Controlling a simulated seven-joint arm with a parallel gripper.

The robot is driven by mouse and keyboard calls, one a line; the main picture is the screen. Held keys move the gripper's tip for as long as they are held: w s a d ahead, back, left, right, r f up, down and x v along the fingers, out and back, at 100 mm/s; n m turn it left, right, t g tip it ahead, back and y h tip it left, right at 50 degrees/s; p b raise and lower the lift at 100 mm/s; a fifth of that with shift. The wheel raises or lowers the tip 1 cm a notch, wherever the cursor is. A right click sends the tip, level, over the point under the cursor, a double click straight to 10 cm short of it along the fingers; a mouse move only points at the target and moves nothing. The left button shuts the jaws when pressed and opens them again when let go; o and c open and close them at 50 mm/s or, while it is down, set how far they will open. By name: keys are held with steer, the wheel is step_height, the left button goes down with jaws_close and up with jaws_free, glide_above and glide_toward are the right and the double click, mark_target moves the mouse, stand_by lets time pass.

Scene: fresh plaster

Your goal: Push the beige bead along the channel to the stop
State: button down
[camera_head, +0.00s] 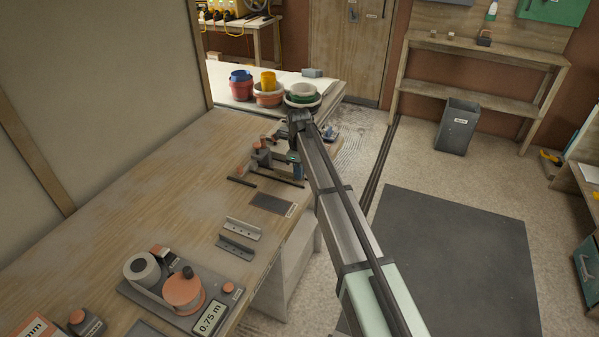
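I cannot make out the beige bead in the head view; it is too small or hidden near my arm. My arm reaches from the lower right to the far right part of the wooden workbench (165,190). My gripper (294,167) is small and dark at the arm's far end, low over the bench near its right edge. Whether its fingers are open or shut cannot be seen. Thin dark bars (242,181) lie on the bench just left of it; I cannot tell whether they belong to the channel. The stop is not clearly visible.
A grey and salmon device (262,156) stands close beside my gripper. Nearer are a dark plate (270,204), metal angle pieces (240,229) and a tray (217,325) with a spool device and display. Buckets (268,96) stand behind. The bench's left middle is clear.

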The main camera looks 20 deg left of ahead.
steer(key=shift+a, duration=3.3)
steer(key=c, duration=1.2)
jaws_free()
steer(key=shift+c, duration=0.2)
step_height(320, 180, up, 14)
steer(key=shift+f, duration=0.1)
